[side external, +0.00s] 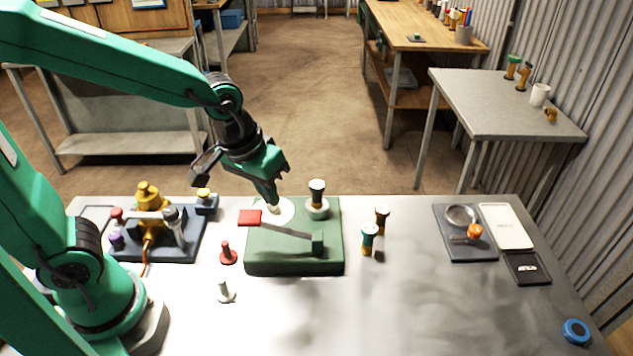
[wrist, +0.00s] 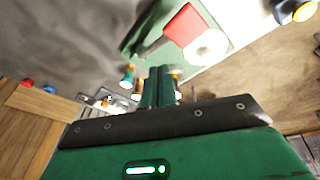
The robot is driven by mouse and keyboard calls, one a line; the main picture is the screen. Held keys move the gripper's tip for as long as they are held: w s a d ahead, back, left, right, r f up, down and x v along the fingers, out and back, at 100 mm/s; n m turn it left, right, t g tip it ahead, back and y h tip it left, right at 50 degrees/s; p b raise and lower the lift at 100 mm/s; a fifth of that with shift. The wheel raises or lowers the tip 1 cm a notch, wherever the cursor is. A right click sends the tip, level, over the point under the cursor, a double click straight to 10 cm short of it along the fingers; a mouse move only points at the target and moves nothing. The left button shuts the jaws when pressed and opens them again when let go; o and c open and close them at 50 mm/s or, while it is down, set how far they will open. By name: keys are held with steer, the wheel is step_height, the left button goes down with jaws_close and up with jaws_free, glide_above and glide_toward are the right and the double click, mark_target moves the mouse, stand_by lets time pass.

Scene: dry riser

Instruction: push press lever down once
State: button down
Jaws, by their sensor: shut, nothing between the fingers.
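The press is a green base (side external: 265,262) on the grey table. Its lever (side external: 285,229) is a pale bar running from a green post at the right to a red pad (side external: 249,217) at the left. The red pad also shows in the wrist view (wrist: 182,24), beside a white disc (wrist: 209,46). My gripper (side external: 274,205) is shut and empty, pointing down in front of the white disc in the side view. In the wrist view its closed green fingers (wrist: 158,72) are apart from the red pad. I cannot tell whether the tip touches the disc.
A black-and-white knob (side external: 317,195) stands on the press's back. A yellow valve fixture (side external: 150,205) is to the left. Red (side external: 228,254) and white (side external: 225,292) pegs stand at front left, two capped pieces (side external: 369,238) at right. The table's front right is mostly clear.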

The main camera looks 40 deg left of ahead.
steer(key=shift+s+a+f, duration=0.15)
steer(key=shift+f, duration=0.3)
steer(key=shift+s+a+f, duration=0.15)
steer(key=shift+f, duration=0.3)
